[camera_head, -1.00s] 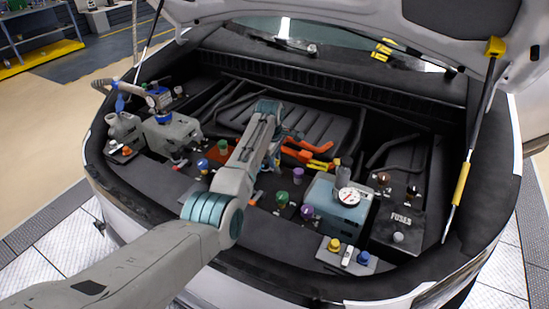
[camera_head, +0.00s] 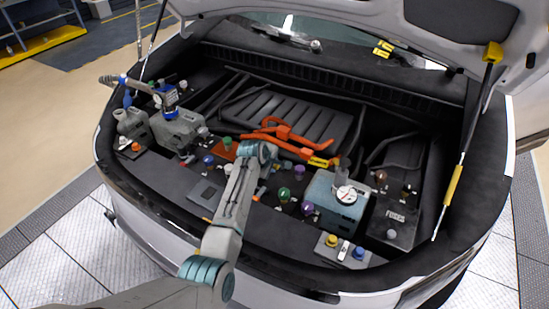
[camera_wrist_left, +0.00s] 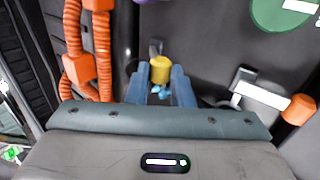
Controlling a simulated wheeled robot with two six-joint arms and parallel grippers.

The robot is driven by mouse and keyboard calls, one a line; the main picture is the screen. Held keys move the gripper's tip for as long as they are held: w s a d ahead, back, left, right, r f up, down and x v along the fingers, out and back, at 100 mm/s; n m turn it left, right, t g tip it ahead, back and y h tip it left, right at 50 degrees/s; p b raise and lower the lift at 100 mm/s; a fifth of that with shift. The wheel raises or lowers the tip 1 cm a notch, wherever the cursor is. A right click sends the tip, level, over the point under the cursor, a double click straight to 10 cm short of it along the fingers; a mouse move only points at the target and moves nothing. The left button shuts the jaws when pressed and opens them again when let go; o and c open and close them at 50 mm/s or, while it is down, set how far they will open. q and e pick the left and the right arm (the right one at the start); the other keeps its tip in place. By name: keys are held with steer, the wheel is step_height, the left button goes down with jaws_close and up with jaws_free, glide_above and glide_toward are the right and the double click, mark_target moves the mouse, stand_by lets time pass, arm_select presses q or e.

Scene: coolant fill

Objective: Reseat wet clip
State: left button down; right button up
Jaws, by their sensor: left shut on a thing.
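My left gripper (camera_wrist_left: 162,88) shows in the left wrist view with its two blue-grey fingers closed on a small yellow-capped clip (camera_wrist_left: 160,70). Light blue wet-looking spots show between the fingers just under the cap. A dark tab stands behind the cap. In the head view my left arm reaches over the engine bay, and its wrist (camera_head: 258,152) is beside the orange cables (camera_head: 285,137). The fingers and the clip are mostly hidden there by the arm. I cannot tell whether the clip touches its seat.
A blue-grey tank with a round gauge (camera_head: 346,194) and a black fuse box (camera_head: 392,222) stand to the right. A purple cap (camera_head: 299,172) and a green cap (camera_head: 284,194) are close to my wrist. Grey reservoirs (camera_head: 178,127) stand at left. The raised hood is overhead.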

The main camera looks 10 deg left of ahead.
arm_select(q)
steer(key=shift+s+a+f+t+h, duration=0.15)
steer(key=shift+s+f+t+h, duration=0.25)
steer(key=shift+t, duration=0.4)
steer(key=c, duration=1.3)
jaws_free()
steer(key=b+v, duration=0.2)
steer(key=v, duration=0.8)
steer(key=shift+s+a+r, duration=0.1)
steer(key=shift+s+r, duration=0.1)
steer(key=shift+r, duration=0.05)
